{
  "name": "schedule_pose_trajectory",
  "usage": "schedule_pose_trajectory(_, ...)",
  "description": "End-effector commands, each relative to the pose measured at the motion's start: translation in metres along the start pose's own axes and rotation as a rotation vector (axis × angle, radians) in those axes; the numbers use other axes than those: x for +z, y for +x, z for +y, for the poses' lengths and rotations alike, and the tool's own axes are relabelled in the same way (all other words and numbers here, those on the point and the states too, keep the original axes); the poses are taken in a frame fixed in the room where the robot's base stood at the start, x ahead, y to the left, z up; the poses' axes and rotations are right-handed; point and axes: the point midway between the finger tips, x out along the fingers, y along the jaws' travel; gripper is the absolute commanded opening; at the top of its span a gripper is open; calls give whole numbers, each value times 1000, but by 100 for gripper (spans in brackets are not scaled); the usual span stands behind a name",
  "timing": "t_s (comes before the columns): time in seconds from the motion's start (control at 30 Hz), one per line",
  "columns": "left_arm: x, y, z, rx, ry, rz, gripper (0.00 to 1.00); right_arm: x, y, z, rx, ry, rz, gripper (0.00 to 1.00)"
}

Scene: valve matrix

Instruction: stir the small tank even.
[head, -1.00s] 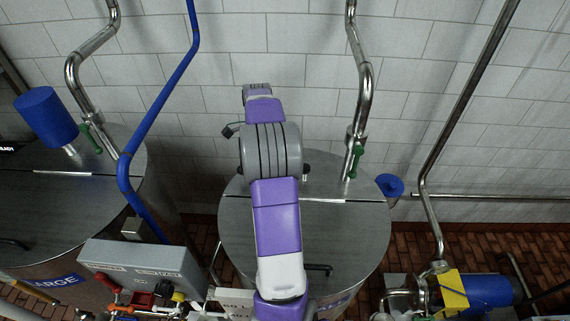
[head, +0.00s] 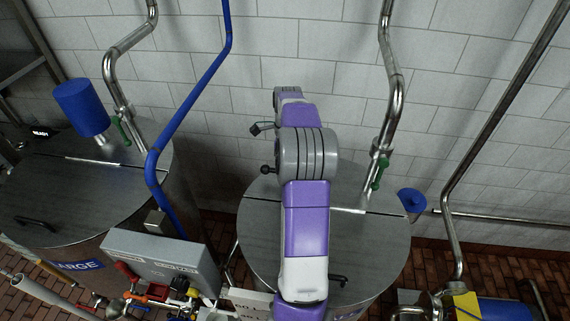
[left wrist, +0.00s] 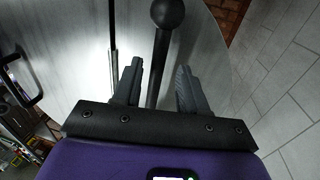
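The small tank (head: 365,245) stands in the middle of the head view, with a round grey metal lid split by a bright seam. My left arm reaches over it and hides part of the lid and its own gripper. A black ball knob (head: 265,169) shows just left of my arm. In the left wrist view, a black rod with a ball knob (left wrist: 167,13) stands over the grey lid (left wrist: 70,50). My left gripper (left wrist: 160,75) is open, with the rod between its fingers and gaps on both sides. The tank's contents are hidden. My right gripper is not in view.
The large tank (head: 75,190) stands at the left with a blue motor (head: 81,107). A grey control box (head: 160,258) with coloured valve handles sits between the tanks. A blue pipe (head: 190,100) and steel pipes (head: 395,85) rise along the tiled wall.

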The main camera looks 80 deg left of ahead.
Motion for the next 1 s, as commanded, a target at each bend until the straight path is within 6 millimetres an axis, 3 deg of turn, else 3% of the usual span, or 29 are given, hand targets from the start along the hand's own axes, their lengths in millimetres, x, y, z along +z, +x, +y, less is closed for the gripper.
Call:
schedule_pose_trajectory(0.27,0,-4,0,1,-2,1,42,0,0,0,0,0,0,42)
schedule_pose_trajectory(0.7,0,-68,-1,-1,-1,0,42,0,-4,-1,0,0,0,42)
schedule_pose_trajectory(1.0,0,-76,0,2,-1,1,42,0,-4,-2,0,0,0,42)
